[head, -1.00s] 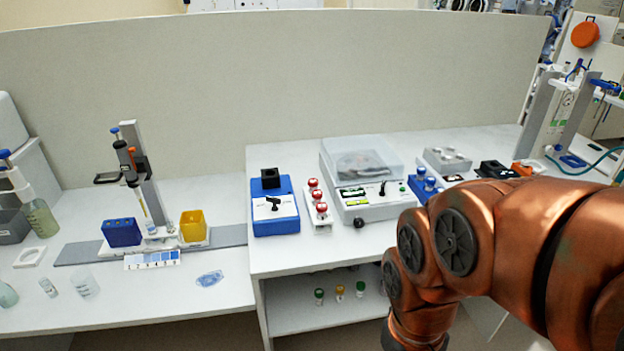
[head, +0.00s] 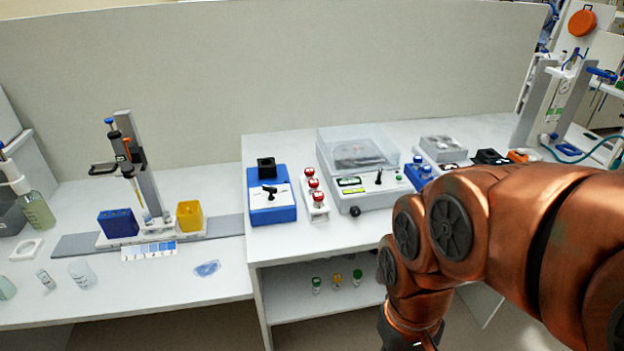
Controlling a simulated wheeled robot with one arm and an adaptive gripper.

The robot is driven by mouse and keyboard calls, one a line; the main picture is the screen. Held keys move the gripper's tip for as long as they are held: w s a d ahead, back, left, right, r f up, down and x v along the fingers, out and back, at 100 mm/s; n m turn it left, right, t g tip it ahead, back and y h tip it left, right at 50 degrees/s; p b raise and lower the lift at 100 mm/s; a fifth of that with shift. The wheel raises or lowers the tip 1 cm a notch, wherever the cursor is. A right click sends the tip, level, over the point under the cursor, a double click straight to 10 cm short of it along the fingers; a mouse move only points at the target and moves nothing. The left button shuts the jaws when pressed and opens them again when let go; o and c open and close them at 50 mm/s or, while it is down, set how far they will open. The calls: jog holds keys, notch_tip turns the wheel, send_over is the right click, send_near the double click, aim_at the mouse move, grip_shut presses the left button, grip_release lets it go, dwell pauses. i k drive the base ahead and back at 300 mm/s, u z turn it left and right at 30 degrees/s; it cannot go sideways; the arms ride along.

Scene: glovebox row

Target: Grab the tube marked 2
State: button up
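Three red-capped tubes stand in a white rack (head: 317,214) on the raised bench, beside the blue mixer: a back one (head: 309,172), a middle one (head: 313,184) and a front one (head: 318,198). Three small tubes stand on the shelf under the bench: a green-capped one (head: 316,285), a yellow-capped one (head: 337,280) and another green-capped one (head: 357,277). The numbers are too small to read, so I cannot tell which tube is marked 2. My copper arm fills the lower right, bending down; my gripper is below the frame edge, out of view.
A blue mixer (head: 272,208) and a clear-lidded centrifuge (head: 360,190) flank the rack. Blue-capped bottles (head: 418,173) stand right of the centrifuge. A pipette stand (head: 148,185) occupies the lower left bench. The shelf has free room around its tubes.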

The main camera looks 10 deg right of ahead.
aim_at(313, 185)
jog(key=k, duration=1.3)
jog(key=u, duration=0.8)
jog(key=i, duration=1.8)
jog(key=z, duration=0.65)
